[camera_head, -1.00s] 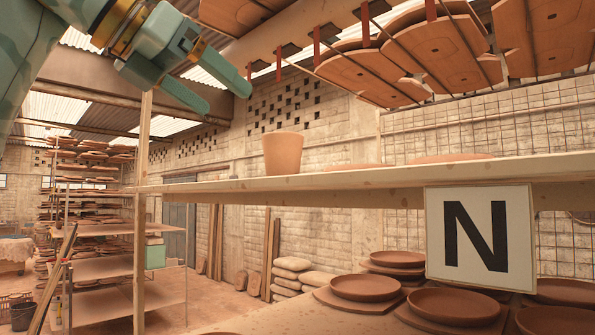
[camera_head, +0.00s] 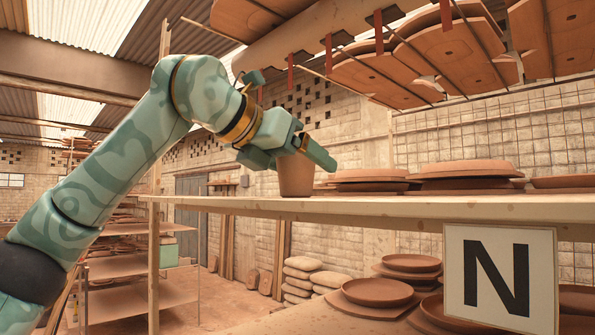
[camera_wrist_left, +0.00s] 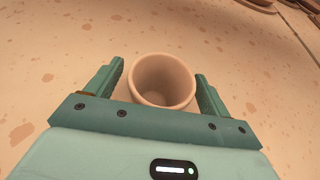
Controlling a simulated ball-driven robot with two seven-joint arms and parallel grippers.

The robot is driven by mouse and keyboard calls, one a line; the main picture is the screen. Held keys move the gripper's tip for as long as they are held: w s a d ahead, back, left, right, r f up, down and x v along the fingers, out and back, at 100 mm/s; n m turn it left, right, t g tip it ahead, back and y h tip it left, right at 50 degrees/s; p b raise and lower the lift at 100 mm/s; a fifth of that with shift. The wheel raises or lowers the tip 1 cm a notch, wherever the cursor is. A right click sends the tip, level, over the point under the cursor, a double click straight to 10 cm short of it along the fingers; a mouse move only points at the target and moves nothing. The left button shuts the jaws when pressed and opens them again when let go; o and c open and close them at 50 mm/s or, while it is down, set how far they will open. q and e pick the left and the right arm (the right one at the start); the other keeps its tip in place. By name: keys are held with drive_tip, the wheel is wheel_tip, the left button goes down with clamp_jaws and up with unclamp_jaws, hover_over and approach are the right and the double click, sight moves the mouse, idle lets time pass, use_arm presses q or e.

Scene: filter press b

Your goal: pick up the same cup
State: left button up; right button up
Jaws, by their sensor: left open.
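A plain terracotta cup (camera_head: 296,180) stands upright near the front edge of the wooden shelf (camera_head: 400,207). My left gripper (camera_head: 305,158) is over the cup's rim from above and hides part of its top. In the left wrist view the cup (camera_wrist_left: 162,82) sits between the two open fingers of the gripper (camera_wrist_left: 160,84), its mouth facing the camera. A small gap shows between the left finger and the cup; the right finger is very close to its wall, and I cannot tell if it touches. My right gripper is not in view.
Stacked clay plates (camera_head: 455,175) lie on the shelf to the right of the cup. A white sign with a black N (camera_head: 500,278) hangs below the shelf edge. Clay boards (camera_head: 385,70) hang overhead. A wooden post (camera_head: 154,250) stands at the left.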

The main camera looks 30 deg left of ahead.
use_arm(q)
drive_tip(key=shift+s, duration=0.3)
drive_tip(key=c, duration=0.9)
drive_tip(key=shift+w, duration=0.15)
drive_tip(key=shift+c, duration=1.2)
